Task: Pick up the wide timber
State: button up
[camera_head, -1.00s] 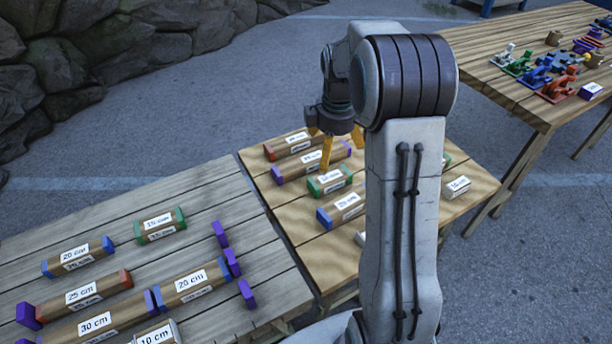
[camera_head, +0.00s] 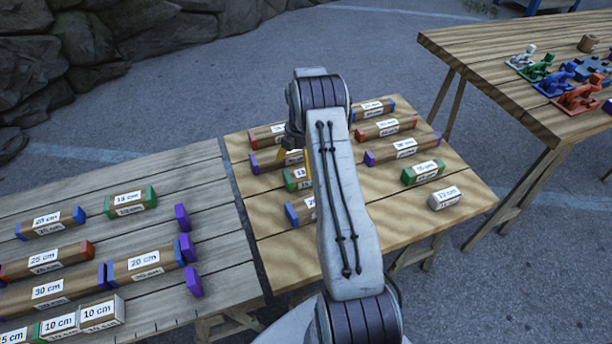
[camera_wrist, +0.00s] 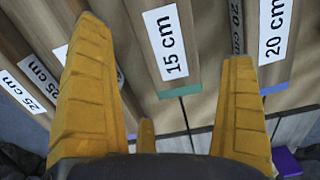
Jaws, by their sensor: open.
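Several labelled timbers with coloured ends lie on two wooden tables; I cannot tell which is the wide one. My gripper (camera_wrist: 165,42) is open and empty, with yellow fingers, low over the middle table (camera_head: 274,262). In the wrist view, a green-ended 15 cm timber (camera_wrist: 200,75) shows between the fingers, with a blue-ended 20 cm timber (camera_wrist: 262,72) to its right and 25 cm timbers (camera_wrist: 14,88) to the left. In the head view my arm hides most of the gripper and part of the green-ended timber (camera_head: 289,181). A purple-ended timber (camera_head: 402,150) lies right of my arm.
The left table (camera_head: 215,230) holds several timbers and loose purple end blocks (camera_head: 187,247). A narrow gap separates it from the middle table. A third table (camera_head: 470,65) with coloured figures (camera_head: 578,98) stands at the upper right. A rock wall (camera_head: 90,50) is behind.

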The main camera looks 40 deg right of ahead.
jog(key=shift+s+d+f, duration=0.1)
jog(key=shift+d+f, duration=0.05)
jog(key=shift+f, duration=1.15)
jog(key=shift+d+f, duration=0.1)
jog(key=shift+f, duration=1.2)
jog(key=c, duration=1.1)
jog(key=shift+r, duration=0.1)
jog(key=shift+c, duration=0.2)
